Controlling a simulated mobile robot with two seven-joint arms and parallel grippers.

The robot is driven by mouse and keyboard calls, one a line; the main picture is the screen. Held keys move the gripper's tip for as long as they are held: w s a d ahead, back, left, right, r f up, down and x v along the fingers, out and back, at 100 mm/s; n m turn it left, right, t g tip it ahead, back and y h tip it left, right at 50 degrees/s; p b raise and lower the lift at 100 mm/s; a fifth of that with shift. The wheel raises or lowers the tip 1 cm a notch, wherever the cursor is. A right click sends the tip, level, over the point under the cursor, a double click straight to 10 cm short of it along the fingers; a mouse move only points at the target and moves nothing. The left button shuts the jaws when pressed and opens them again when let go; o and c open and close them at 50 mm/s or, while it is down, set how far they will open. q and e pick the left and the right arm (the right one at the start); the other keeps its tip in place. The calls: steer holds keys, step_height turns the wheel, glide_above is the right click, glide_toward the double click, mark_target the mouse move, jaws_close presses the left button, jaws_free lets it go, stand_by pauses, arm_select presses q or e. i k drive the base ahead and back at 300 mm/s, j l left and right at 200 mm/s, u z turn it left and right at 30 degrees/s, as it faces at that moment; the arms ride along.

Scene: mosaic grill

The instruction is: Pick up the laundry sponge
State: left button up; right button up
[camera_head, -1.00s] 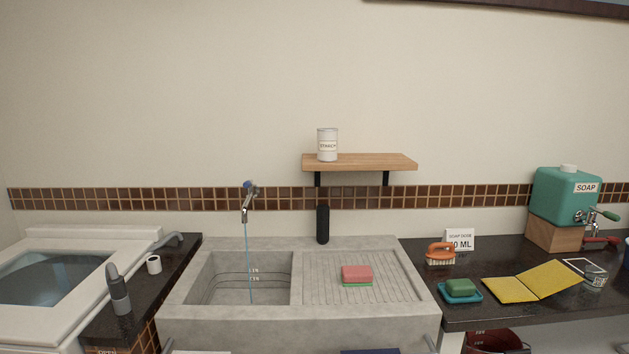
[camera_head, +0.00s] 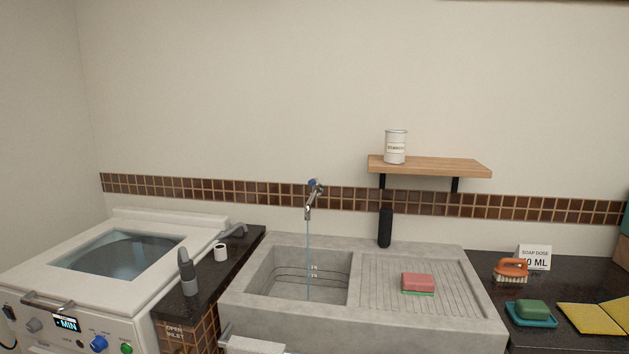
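The laundry sponge (camera_head: 418,283) is a small block with a pink-red top and a thin green underside. It lies flat on the ribbed drainboard (camera_head: 462,299) on the right side of the grey concrete sink. Nothing touches it from above. Neither of my grippers shows in the head view, so whether they are open or shut is hidden.
Water runs from the tap (camera_head: 312,197) into the basin. A black cylinder (camera_head: 385,228) stands behind the sink. A washing machine (camera_head: 90,285) is at left. The right counter holds an orange brush (camera_head: 511,271), green soap on a blue dish (camera_head: 531,313), and a yellow cloth (camera_head: 590,318).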

mark_target(411, 283)
steer(key=l+u, duration=0.2)
steer(key=u, duration=0.15)
steer(key=l+u, duration=0.45)
steer(key=u, duration=0.25)
steer(key=k+l+u, duration=0.2)
steer(key=l, duration=0.25)
steer(key=k+l+u, duration=0.15)
steer(key=l, duration=0.25)
steer(key=k+l, duration=0.25)
steer(key=l, duration=0.2)
steer(key=k+l+u, duration=0.1)
steer(key=l, duration=0.4)
steer(key=k+l, duration=0.35)
steer(key=k+l+u, duration=0.1)
steer(key=k+l, duration=0.15)
steer(key=l, duration=0.25)
steer(key=k+l, duration=0.25)
steer(key=l, duration=0.2)
